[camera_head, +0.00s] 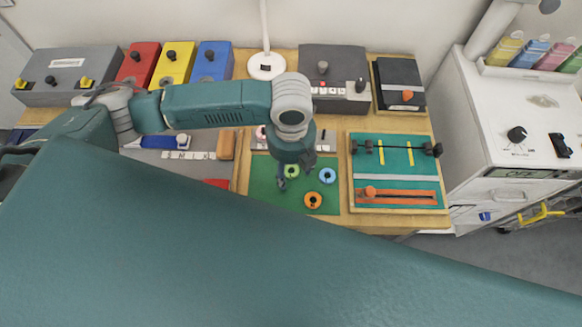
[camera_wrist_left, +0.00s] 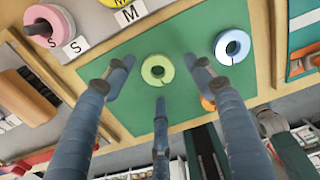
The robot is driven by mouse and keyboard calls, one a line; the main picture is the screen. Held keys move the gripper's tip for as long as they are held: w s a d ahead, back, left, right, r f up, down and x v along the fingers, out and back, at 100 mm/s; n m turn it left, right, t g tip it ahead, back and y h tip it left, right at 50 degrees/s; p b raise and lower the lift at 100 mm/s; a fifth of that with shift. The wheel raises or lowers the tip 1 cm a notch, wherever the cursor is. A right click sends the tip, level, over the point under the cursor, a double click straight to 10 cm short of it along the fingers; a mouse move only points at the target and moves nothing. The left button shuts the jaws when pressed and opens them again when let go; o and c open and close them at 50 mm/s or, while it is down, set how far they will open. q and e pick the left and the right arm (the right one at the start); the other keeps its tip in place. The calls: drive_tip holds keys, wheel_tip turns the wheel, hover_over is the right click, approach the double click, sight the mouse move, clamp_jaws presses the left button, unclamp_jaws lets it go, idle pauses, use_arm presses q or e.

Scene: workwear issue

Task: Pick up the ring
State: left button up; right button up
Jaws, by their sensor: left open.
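Three slotted rings lie on a green mat (camera_head: 263,191): a green ring (camera_head: 295,167), a blue ring (camera_head: 333,177) and an orange ring (camera_head: 306,201). My left gripper (camera_head: 297,174) is open over the mat, above the green ring. In the left wrist view, the green ring (camera_wrist_left: 147,71) shows between the spread fingers of my left gripper (camera_wrist_left: 158,76), with nothing held. The blue ring (camera_wrist_left: 222,49) is to its right. The orange ring (camera_wrist_left: 207,104) is partly hidden behind a finger. My right gripper is not in view.
A pink ring (camera_wrist_left: 62,20) sits beside "S" labels left of the mat. A board with a black bar and orange tool (camera_head: 400,195) lies right of the mat. Red, yellow and blue boxes (camera_head: 210,62) and a lamp base (camera_head: 266,66) stand behind. A white cabinet (camera_head: 520,110) stands right.

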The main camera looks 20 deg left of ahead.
use_arm(q)
drive_tip(key=shift+w+f, duration=0.1)
drive_tip(key=shift+w, duration=0.05)
drive_tip(key=c, duration=0.8)
drive_tip(key=shift+o, duration=0.2)
